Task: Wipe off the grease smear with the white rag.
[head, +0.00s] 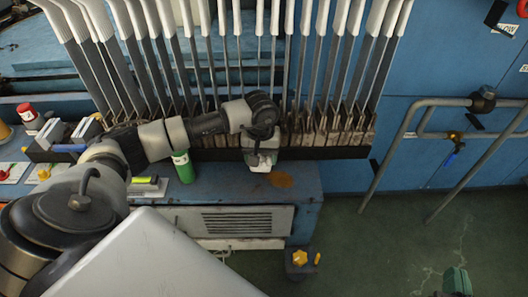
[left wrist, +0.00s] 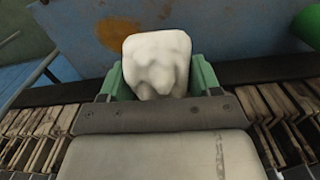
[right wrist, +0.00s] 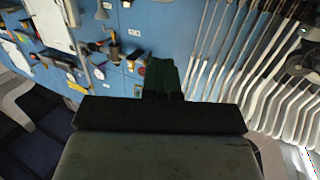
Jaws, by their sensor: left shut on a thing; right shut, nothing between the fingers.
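The white rag (left wrist: 157,65) is a bunched lump held between the green fingers of my left gripper (left wrist: 160,88) in the left wrist view. In the head view the rag (head: 262,161) hangs under my left gripper (head: 262,158), over the blue bench top. The orange-brown grease smear (head: 280,179) lies on the bench just right of the rag; it also shows in the left wrist view (left wrist: 117,33), partly behind the rag. I cannot tell whether the rag touches the surface. My right gripper (head: 457,281) is shut and empty, low at the right over the floor; it also shows in the right wrist view (right wrist: 161,77).
A row of white-topped sock boards (head: 238,60) stands behind the bench. A green bottle (head: 184,167) stands left of the smear. Grey pipes (head: 410,140) and a blue-handled valve (head: 453,150) are at the right. The floor (head: 390,230) is open at the front right.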

